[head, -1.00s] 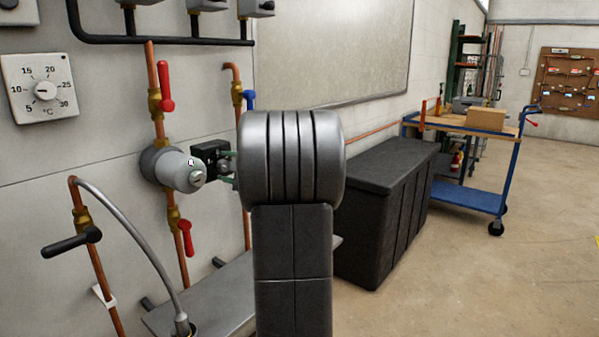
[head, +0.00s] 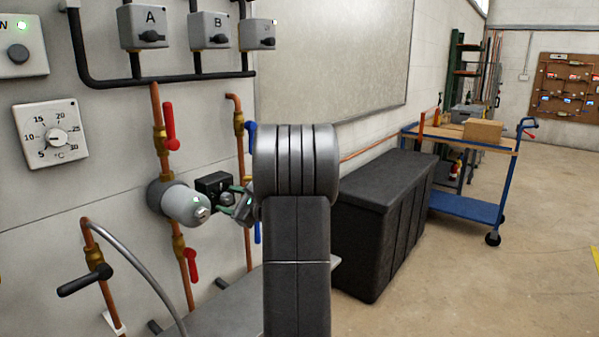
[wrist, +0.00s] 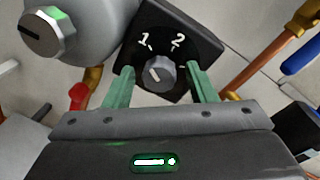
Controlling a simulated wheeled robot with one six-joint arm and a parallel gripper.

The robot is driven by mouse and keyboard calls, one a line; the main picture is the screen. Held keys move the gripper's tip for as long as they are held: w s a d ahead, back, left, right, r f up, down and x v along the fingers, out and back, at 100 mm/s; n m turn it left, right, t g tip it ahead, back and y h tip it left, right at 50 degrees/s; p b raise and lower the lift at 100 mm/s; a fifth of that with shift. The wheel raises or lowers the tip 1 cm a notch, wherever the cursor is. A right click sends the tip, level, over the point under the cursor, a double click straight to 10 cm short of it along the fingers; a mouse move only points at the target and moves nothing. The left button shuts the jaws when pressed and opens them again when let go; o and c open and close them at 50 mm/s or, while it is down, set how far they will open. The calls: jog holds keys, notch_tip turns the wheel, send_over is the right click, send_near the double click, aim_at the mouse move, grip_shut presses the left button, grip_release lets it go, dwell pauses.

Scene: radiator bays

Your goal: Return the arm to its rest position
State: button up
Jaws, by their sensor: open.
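My gripper (wrist: 159,69) is open in the wrist view, with its two green fingers spread apart. A grey round knob (wrist: 162,76) on a black box (wrist: 187,33) marked 1 and 2 shows between the fingertips. Neither finger visibly touches the knob. The knob's white line points up and left, roughly toward the 1. In the head view my gripper (head: 236,203) is just right of the black box (head: 212,182), partly hidden by my arm. How far the fingertips stand from the box is hard to tell.
A grey round fitting (head: 180,203) on copper pipes with red-handled valves (head: 169,127) is close on the left. A bent grey hose (head: 135,262) and black lever (head: 80,277) are lower left. A black chest (head: 385,220) and blue trolley (head: 465,207) stand right. The right floor is clear.

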jog(key=shift+m+p, duration=1.7)
jog(key=shift+p, duration=0.65)
jog(key=shift+f, duration=0.1)
